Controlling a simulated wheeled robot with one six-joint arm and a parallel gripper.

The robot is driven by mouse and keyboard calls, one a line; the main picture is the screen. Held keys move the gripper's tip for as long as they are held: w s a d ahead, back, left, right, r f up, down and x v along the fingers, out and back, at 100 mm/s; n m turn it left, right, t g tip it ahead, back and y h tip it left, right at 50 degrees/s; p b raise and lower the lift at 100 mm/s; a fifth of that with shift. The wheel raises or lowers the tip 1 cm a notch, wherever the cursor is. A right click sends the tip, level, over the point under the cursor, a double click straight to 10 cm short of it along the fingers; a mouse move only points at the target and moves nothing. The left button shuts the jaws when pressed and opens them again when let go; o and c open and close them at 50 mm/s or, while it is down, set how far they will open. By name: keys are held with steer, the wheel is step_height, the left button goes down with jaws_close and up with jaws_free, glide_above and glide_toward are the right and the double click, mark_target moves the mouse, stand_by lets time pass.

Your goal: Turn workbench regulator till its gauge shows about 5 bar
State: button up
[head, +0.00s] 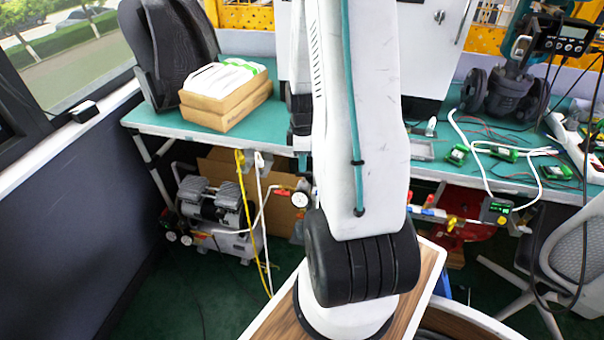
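A small round gauge (299,200) with a white face hangs below the front edge of the green workbench (225,137), just left of my arm. Its needle is too small to read. The regulator's body seems to be at or behind the gauge, but its knob cannot be made out clearly. My large white arm link fills the middle of the head view and hides much of that area. A dark, narrow part just left of the link, above the gauge, may be my wrist or gripper. No fingertips can be made out, nor any contact with the regulator.
A compressor (215,207) stands on the floor under the bench at left, with yellow and white hoses hanging near it. A cardboard box (222,100) and black chair-like object (168,45) sit on the bench. A valve with positioner (515,85), green boards and cables lie at right.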

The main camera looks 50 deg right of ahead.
mark_target(302, 174)
step_height(302, 174, down, 6)
steer(key=shift+f, duration=0.1)
stand_by(0.4)
jaws_close()
